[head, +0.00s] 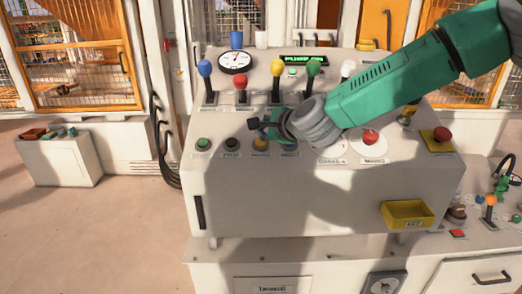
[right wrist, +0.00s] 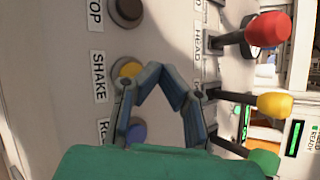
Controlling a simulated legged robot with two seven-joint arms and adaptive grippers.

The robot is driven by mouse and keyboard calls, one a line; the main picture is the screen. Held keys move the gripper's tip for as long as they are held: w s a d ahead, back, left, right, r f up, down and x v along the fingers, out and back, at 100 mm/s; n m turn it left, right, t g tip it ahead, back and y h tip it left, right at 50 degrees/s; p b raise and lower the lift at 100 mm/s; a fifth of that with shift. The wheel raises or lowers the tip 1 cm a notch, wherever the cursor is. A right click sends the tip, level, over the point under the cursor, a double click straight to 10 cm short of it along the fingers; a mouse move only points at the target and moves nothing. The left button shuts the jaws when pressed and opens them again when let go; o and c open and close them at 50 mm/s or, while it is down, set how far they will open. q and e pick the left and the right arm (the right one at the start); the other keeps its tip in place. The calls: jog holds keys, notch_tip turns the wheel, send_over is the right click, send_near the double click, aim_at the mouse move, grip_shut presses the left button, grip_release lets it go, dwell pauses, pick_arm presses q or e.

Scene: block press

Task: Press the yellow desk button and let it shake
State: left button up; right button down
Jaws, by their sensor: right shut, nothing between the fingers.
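The yellow desk button (head: 261,143) sits in a row of buttons on the sloped console. In the right wrist view the yellow button (right wrist: 127,69) shows beside a label reading SHAKE, partly covered by a finger. My right gripper (head: 257,126) is shut and empty, just above the button row. In the right wrist view its fingertips (right wrist: 157,70) meet just to the right of the yellow button. I cannot tell how high they are above the panel. My left gripper is not in view.
A green button (head: 203,144), a black button (head: 232,144) and a blue button (head: 290,145) share the row. Upright levers with blue (head: 205,68), red (head: 241,82), yellow (head: 277,67) and green knobs stand behind it. A yellow tray (head: 407,214) is at the front right.

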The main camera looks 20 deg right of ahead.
aim_at(261, 142)
jog(key=shift+w+d+f+b, duration=0.1)
jog(key=shift+w+f+b, duration=0.1)
jog(key=shift+f, duration=0.2)
jog(key=shift+w+d+f+b, duration=0.1)
jog(key=shift+f+b, duration=0.05)
jog(key=shift+f, duration=0.2)
jog(key=shift+a+f, duration=0.1)
jog(key=shift+a, duration=0.1)
jog(key=shift+a, duration=0.15)
jog(key=shift+d, duration=0.25)
jog(key=shift+a, duration=0.15)
jog(key=shift+w+f, duration=0.1)
jog(key=shift+w+f+b, duration=0.1)
jog(key=shift+f+b, duration=0.1)
jog(key=shift+b, duration=0.15)
